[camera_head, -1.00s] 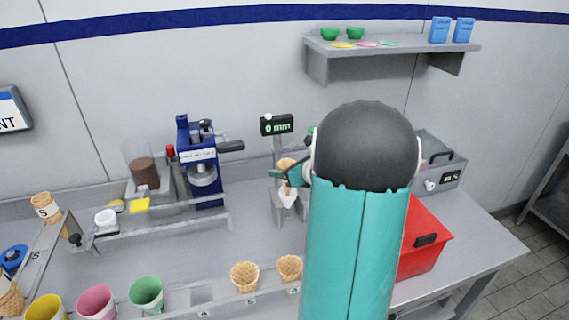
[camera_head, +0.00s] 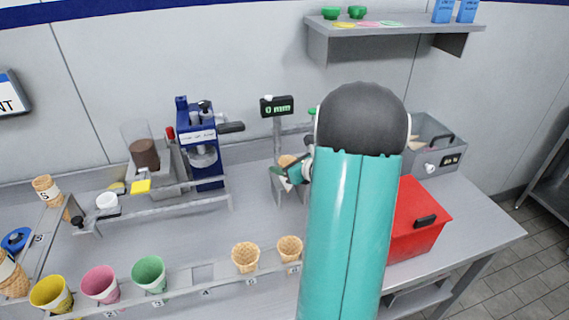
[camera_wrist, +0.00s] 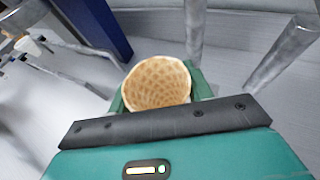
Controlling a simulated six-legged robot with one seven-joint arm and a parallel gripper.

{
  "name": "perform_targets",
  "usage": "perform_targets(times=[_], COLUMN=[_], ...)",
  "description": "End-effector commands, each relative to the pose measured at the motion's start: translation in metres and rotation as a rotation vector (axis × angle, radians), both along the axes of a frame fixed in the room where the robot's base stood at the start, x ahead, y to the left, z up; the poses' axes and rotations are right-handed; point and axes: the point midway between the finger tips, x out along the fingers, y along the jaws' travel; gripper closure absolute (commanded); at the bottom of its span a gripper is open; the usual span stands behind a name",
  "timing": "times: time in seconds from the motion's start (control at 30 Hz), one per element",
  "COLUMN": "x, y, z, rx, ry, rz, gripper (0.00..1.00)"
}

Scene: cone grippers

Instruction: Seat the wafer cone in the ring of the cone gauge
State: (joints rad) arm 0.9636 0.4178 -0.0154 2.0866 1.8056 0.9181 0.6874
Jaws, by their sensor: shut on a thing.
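My gripper (camera_head: 286,173) is at the cone gauge, shut on a wafer cone (camera_wrist: 157,82). In the wrist view the cone's round open mouth faces the camera, between the green fingers. In the head view the held cone (camera_head: 287,160) shows only in part beside the gauge. The cone gauge (camera_head: 277,132) has a post with a dark display reading 0 mm. Its ring is hidden behind the gripper and cone, so I cannot tell whether the cone touches it.
Two wafer cones (camera_head: 245,256) and yellow, pink and green cups (camera_head: 149,272) stand in a front rack. A blue press (camera_head: 200,145) stands left of the gauge. A red box (camera_head: 415,225) stands right of my arm. A shelf (camera_head: 390,32) hangs above.

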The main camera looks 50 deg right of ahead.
Motion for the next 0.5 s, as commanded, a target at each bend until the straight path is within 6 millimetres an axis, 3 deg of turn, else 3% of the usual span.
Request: perform_targets(times=[0.17, 0.2, 0.3, 0.5], x=[0.0000, 0.0000, 0.0000, 0.0000], y=[0.0000, 0.0000, 0.0000, 0.0000], z=[0.0000, -0.0001, 0.0000, 0.0000], rx=[0.000, 0.000, 0.000, 0.000], ry=[0.000, 0.000, 0.000, 0.000], rz=[0.000, 0.000, 0.000, 0.000], gripper=[0.59, 0.42, 0.24, 0.24])
